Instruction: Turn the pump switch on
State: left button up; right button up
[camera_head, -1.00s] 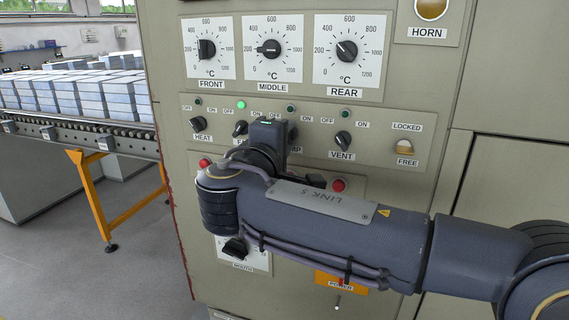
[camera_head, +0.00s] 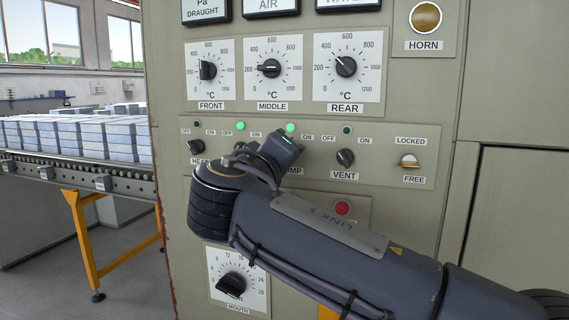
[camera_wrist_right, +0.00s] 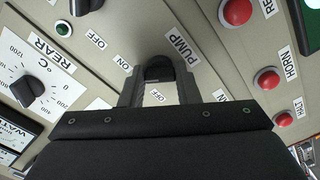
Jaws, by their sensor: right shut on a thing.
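The pump switch (camera_wrist_right: 158,69) is a black rotary knob beside its PUMP label in the right wrist view. My right gripper (camera_wrist_right: 158,82) is shut on it, one finger on each side. In the head view my right gripper (camera_head: 283,148) is tilted at the panel, and the arm and gripper hide the knob there. The lamp above the pump switch (camera_head: 290,128) glows green. My left gripper is not in view.
The heat switch (camera_head: 196,147) and vent switch (camera_head: 345,158) flank my gripper on the control panel (camera_head: 395,150). A red button (camera_head: 342,208) sits just above my forearm. Temperature dials (camera_head: 346,66) are above. A roller conveyor with blocks (camera_head: 75,175) stands at left.

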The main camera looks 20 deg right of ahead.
dwell(0.3)
jog(key=o, duration=1)
jog(key=v, duration=0.7)
jog(key=shift+s+a, duration=0.25)
jog(key=shift+s, duration=0.1)
